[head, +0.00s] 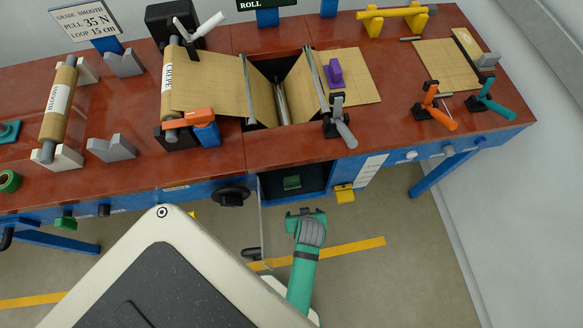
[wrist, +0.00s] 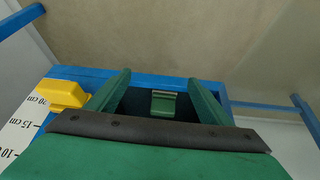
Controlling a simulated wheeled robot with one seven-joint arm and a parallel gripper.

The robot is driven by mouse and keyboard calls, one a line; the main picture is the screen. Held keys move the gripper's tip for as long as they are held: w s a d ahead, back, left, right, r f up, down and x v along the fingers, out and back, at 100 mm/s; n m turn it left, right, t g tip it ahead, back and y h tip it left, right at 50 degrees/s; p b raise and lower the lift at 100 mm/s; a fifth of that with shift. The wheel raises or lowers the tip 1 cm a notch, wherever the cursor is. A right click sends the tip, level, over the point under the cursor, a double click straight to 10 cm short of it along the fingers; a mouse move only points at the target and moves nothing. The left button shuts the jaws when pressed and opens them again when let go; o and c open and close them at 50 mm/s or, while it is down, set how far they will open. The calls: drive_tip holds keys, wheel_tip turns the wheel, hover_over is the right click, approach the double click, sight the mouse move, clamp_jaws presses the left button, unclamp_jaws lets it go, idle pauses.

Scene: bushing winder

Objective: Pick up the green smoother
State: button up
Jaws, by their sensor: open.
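The green smoother (head: 291,183) appears to be the small green block inside the dark open bay under the bench's front edge. In the wrist view the green block (wrist: 164,103) shows between my two fingers, with a paler strip along one edge. My gripper (head: 305,211) is in front of the bay, just below its opening in the head view. In the wrist view my gripper (wrist: 158,76) has its green fingers spread wide apart with nothing held. I cannot tell exactly how far the fingertips are from the block.
A yellow block (head: 344,193) sits right of the bay, also close to my left finger in the wrist view (wrist: 64,95). A black knob (head: 231,195) is left of the bay. The red bench top (head: 220,165) holds rolls, sheets, clamps and a purple piece (head: 334,72).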

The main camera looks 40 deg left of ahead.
sight(292, 180)
drive_tip(key=shift+n+g, duration=0.4)
drive_tip(key=shift+g, duration=0.1)
drive_tip(key=w+a, duration=0.2)
drive_tip(key=a, duration=0.1)
drive_tip(key=w+a, duration=0.5)
drive_tip(key=a, duration=0.2)
drive_tip(key=shift+w+a+f, duration=0.1)
drive_tip(key=shift+w+f, duration=0.1)
drive_tip(key=shift+w+a, duration=0.15)
drive_tip(key=shift+a, duration=0.25)
drive_tip(key=shift+x, duration=2.65)
drive_tip(key=shift+w+a+r, duration=0.15)
drive_tip(key=c, duration=1.2)
